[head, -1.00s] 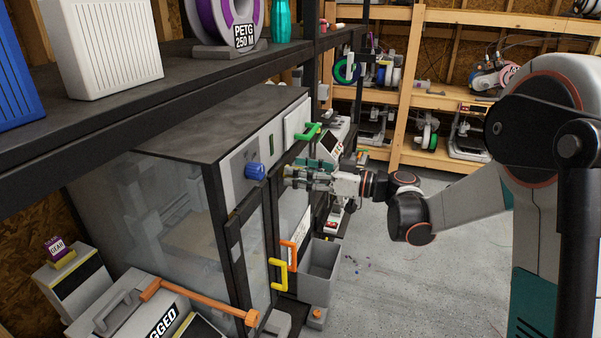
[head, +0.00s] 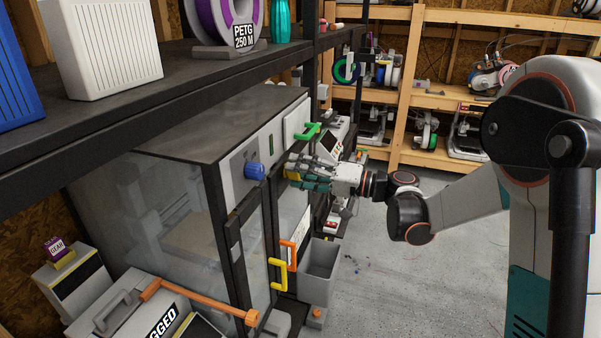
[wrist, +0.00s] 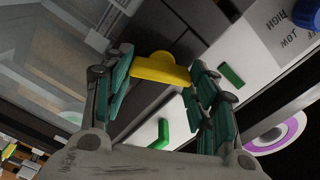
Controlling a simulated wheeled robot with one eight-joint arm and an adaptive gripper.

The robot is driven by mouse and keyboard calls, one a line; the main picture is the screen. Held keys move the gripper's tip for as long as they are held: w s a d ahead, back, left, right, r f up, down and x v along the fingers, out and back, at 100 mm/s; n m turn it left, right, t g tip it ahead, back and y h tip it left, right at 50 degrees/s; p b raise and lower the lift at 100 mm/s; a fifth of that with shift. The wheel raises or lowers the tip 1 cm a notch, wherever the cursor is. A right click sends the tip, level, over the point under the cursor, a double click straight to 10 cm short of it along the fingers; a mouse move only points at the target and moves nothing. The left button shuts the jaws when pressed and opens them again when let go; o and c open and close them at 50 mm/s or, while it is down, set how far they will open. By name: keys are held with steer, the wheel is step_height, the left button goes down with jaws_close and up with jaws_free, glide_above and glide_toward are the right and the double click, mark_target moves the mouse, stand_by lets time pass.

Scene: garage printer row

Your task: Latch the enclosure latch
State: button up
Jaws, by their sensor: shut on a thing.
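The enclosure (head: 225,120) is a dark-framed cabinet with clear panels, on the left in the head view. Its latch is a yellow bar with a rounded hub (wrist: 160,68), seen between my fingers in the wrist view. In the head view only a small yellow part of the latch (head: 292,175) shows beside my fingers. My gripper (wrist: 160,76) is shut on the latch, one teal-padded finger at each end of the bar. In the head view my gripper (head: 300,174) is turned against the front of the enclosure, and its fingers hide most of the latch.
A blue knob (head: 255,171) and a green handle (head: 313,131) stick out near the latch. Yellow (head: 280,275) and orange (head: 291,255) handles are below. A grey bin (head: 319,270) stands under my gripper. The floor (head: 420,290) to the right is clear.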

steer(key=m, duration=0.5)
steer(key=shift+f, duration=0.1)
steer(key=shift+m, duration=0.3)
stand_by(0.4)
steer(key=o, duration=1.1)
steer(key=shift+c, duration=0.2)
steer(key=shift+d, duration=0.1)
steer(key=v, duration=1.2)
